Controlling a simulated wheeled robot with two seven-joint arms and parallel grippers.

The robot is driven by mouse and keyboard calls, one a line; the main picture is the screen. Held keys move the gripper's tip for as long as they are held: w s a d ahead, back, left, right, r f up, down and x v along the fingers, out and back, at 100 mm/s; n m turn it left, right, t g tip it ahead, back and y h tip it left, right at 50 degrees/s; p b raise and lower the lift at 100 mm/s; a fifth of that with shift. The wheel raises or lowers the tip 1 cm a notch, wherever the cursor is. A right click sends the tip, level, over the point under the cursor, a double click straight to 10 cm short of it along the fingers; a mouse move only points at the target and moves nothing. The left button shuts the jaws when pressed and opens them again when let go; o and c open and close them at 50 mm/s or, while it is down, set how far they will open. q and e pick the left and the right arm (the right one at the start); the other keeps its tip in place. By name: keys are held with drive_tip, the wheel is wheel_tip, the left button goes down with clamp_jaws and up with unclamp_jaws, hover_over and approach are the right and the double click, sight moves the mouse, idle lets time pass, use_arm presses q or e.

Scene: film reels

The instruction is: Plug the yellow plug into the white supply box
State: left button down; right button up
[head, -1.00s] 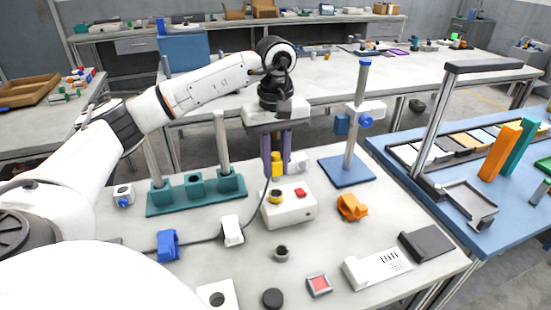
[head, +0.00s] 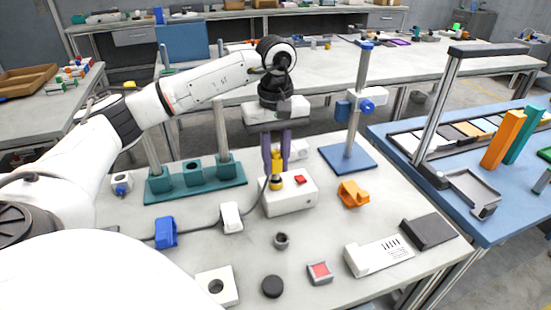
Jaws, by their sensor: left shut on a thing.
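The white supply box (head: 292,201) stands on the near table, with a red button and a dark round socket with a yellow ring (head: 275,183) on its top. My left gripper (head: 277,158) points down with purple fingers, shut on the yellow plug (head: 277,167). The plug is upright, right over the socket, with its lower end at or very near it. I cannot tell whether it is inside. A dark cable (head: 200,231) runs from beside the box to the left. My right gripper is not in view.
The cable passes a white clip (head: 231,217) and a blue clip (head: 166,233). A teal base with posts (head: 225,183) stands left of the box, a blue-based stand (head: 348,160) behind right.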

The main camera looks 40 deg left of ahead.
use_arm(q)
drive_tip(key=shift+f+b, duration=0.65)
drive_tip(key=shift+f, duration=0.65)
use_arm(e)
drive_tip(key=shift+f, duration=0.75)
use_arm(q)
drive_tip(key=shift+s+d, duration=0.1)
drive_tip(key=c, duration=1.5)
unclamp_jaws()
drive_tip(key=shift+f, duration=0.1)
drive_tip(key=shift+o, duration=0.2)
wheel_tip(320, 180, up, 3)
drive_tip(key=shift+r, duration=0.15)
wheel_tip(320, 180, up, 6)
drive_tip(key=shift+r+p, duration=0.1)
drive_tip(key=shift+p, duration=0.25)
drive_tip(key=shift+r, duration=0.45)
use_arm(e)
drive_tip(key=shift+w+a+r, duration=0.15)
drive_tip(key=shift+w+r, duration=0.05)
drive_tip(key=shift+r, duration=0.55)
